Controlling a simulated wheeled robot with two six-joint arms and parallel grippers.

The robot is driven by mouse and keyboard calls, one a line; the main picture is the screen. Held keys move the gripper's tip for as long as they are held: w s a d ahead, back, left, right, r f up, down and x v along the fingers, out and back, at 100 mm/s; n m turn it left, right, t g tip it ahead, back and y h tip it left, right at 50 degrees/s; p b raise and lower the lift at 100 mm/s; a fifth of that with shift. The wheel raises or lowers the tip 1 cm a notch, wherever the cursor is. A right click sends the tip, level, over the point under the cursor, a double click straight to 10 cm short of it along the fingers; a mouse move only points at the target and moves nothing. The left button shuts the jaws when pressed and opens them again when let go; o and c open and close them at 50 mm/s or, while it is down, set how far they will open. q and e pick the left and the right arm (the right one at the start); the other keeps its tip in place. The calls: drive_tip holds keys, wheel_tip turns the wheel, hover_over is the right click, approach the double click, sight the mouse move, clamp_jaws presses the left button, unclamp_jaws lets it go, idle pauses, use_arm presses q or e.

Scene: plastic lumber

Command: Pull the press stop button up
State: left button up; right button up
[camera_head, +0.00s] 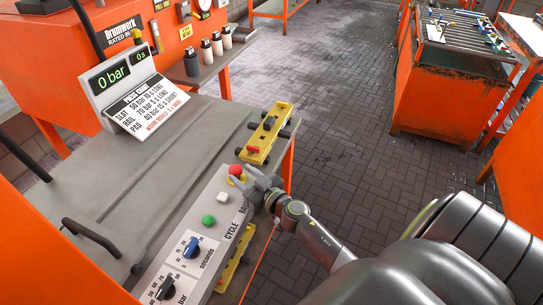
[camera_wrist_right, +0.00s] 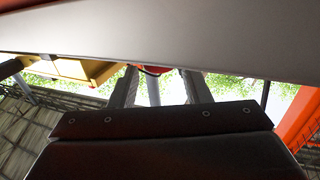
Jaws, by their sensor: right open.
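The red press stop button (camera_head: 236,171) sits on a yellow base at the top end of the grey control panel (camera_head: 208,243). My right gripper (camera_head: 246,180) comes in from the right, its fingers open and close beside the button. In the right wrist view the red button (camera_wrist_right: 153,70) shows as a small patch between my two open fingers (camera_wrist_right: 160,88), partly cut off by a pale surface. I cannot tell whether the fingers touch it. My left gripper is not in view.
A green button (camera_head: 209,220), a white button (camera_head: 223,197) and blue (camera_head: 191,247) and black (camera_head: 166,287) knobs share the panel. A yellow fixture (camera_head: 266,137) lies just above. A gauge box (camera_head: 121,74) stands at the left.

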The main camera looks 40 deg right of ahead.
drive_tip(key=s+d+b, duration=0.2)
drive_tip(key=s, duration=1.1)
drive_tip(key=shift+s, duration=0.15)
